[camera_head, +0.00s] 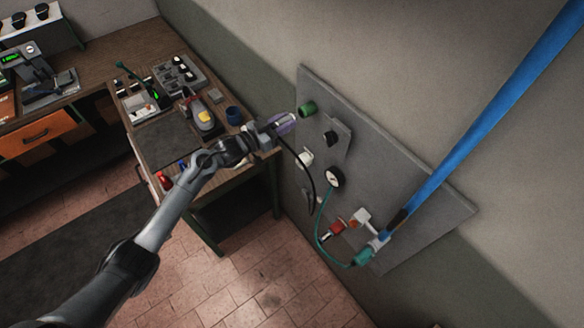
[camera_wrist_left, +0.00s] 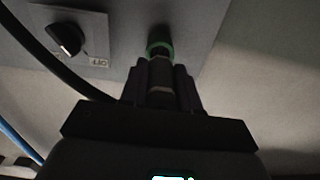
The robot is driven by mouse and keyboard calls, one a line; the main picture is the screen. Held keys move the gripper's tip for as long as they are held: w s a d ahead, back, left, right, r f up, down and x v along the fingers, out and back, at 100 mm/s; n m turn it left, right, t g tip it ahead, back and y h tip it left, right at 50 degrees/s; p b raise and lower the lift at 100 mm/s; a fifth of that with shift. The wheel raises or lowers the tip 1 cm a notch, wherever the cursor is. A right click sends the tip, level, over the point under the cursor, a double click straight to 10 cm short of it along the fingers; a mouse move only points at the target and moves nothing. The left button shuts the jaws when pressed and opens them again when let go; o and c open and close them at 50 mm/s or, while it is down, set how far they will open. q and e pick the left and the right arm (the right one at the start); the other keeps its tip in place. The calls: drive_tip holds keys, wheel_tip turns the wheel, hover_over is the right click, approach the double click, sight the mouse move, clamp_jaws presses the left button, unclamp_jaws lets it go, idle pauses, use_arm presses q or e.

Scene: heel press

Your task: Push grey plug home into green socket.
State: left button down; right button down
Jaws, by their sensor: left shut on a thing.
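The green socket (camera_head: 308,108) sticks out from the upper left of the grey wall panel. In the left wrist view it shows as a green ring (camera_wrist_left: 159,47) straight ahead of the fingers. My left gripper (camera_head: 284,123) is beside the socket and shut on the grey plug (camera_wrist_left: 160,72). The plug lies between the two dark fingers, in line with the socket, and its front end meets or overlaps the green ring in the picture. How deep it sits, or whether a small gap is left, I cannot tell. My right gripper is not in view.
A black cable (camera_head: 309,177) hangs below my gripper. A blue pipe (camera_head: 480,130) crosses the right side. A cluttered workbench (camera_head: 170,140) stands left.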

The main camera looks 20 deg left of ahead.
sight(292, 118)
use_arm(q)
drive_tip(key=shift+w+d, duration=0.1)
drive_tip(key=shift+w, duration=0.1)
drive_tip(key=shift+b+x, duration=1.1)
drive_tip(key=shift+x, duration=0.15)
drive_tip(key=c, duration=0.7)
unclamp_jaws()
drive_tip(key=shift+c, duration=0.2)
